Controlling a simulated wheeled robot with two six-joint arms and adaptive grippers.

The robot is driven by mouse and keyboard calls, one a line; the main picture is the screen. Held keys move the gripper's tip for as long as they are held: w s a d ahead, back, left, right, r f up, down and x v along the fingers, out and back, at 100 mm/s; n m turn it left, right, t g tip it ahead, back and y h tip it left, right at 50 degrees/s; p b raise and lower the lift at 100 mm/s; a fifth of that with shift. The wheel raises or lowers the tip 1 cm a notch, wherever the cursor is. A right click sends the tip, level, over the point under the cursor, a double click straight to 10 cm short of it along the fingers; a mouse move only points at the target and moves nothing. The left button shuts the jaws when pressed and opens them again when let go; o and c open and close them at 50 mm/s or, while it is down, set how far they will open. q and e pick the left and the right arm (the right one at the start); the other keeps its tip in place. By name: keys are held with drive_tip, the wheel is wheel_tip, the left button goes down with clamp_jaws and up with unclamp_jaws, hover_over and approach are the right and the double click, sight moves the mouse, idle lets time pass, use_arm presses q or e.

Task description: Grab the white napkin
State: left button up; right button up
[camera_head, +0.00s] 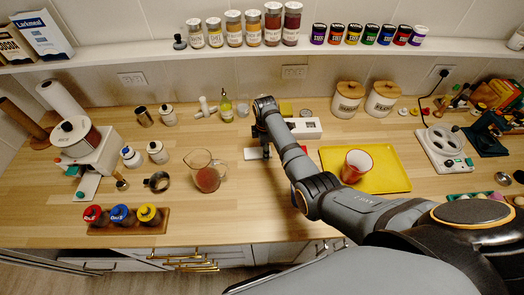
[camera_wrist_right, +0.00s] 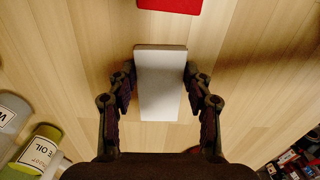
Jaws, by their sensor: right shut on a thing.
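The white napkin (camera_wrist_right: 162,90) is a flat white rectangle between the two fingers of my right gripper (camera_wrist_right: 160,80) in the right wrist view. The fingers close on its left and right long edges. In the head view my right gripper (camera_head: 266,153) reaches down to the counter near the middle, and part of the white napkin (camera_head: 251,154) shows to its left. I cannot tell whether the napkin is lifted off the wood. My left gripper is not in view.
A red flat thing (camera_wrist_right: 170,5) lies just beyond the napkin. A glass jug (camera_head: 206,176) stands to the left. A yellow tray (camera_head: 394,171) with a red cup (camera_head: 356,166) is to the right. An oil bottle (camera_head: 226,108) stands behind.

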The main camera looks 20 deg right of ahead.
drive_tip(key=shift+r, duration=0.35)
drive_tip(key=r, duration=0.2)
drive_tip(key=shift+s+r, duration=0.2)
drive_tip(key=shift+r, duration=0.1)
drive_tip(key=s+a+r+p, duration=0.1)
drive_tip(key=s+r+p, duration=0.3)
drive_tip(key=s+r, duration=0.5)
drive_tip(key=s, duration=0.4)
drive_tip(key=shift+s+a+r, duration=0.15)
drive_tip(key=shift+s+r, duration=0.1)
